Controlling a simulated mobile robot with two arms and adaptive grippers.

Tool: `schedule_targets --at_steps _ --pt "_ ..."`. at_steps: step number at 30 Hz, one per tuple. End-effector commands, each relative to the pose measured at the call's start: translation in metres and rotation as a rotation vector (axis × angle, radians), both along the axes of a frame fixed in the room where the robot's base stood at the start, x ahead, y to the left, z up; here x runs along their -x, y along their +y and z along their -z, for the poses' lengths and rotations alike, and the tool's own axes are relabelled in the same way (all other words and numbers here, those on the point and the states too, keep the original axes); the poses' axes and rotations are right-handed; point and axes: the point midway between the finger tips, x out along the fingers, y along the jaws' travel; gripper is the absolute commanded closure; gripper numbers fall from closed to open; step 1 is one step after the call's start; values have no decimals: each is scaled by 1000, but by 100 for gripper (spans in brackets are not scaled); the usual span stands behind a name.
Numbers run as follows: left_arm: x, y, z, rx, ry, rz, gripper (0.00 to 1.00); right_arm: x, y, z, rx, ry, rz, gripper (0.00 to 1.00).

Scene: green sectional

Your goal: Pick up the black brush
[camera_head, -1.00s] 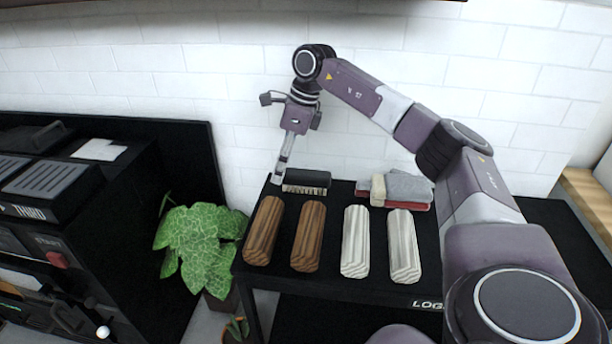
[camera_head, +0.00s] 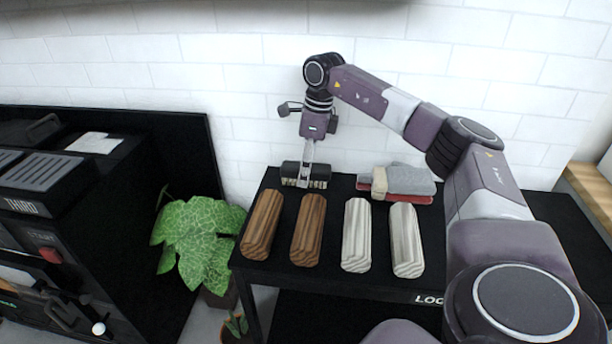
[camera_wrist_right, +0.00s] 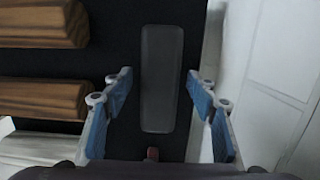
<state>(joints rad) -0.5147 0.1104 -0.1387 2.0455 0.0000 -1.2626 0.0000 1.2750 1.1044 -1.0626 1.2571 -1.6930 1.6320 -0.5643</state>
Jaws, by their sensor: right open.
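In the right wrist view the brush (camera_wrist_right: 161,75) is a dark grey block seen from above, lying lengthwise ahead of and between the spread fingers. My right gripper (camera_head: 305,180) points down at the brush and partly covers it; in the wrist view my right gripper (camera_wrist_right: 160,97) is open with blue pads on either side of the brush. I cannot tell its exact height over the brush. My left gripper is not in view.
Two brown wooden pieces (camera_head: 308,230) and two pale ones (camera_head: 356,235) lie along the front of the black table (camera_head: 335,285). Folded grey and red cloths (camera_head: 408,181) lie right of the brush. A white brick wall (camera_head: 260,90) stands behind; a plant (camera_head: 198,240) stands left.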

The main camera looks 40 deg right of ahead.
Motion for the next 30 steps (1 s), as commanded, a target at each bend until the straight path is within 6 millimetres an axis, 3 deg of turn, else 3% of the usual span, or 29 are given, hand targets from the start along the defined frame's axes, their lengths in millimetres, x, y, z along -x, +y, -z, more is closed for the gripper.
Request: schedule_targets --at_steps 6,18,26,29,30 --pt "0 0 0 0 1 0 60 0 0 0 -1 -1 0 49" --pt "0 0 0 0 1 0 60 0 0 0 -1 -1 0 93" --pt "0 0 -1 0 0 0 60 -1 0 -3 -1 -2 0 95" --pt "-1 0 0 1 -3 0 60 -1 1 -13 -1 -3 0 95" --pt "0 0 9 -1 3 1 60 -2 1 -19 -1 -5 -1 95"
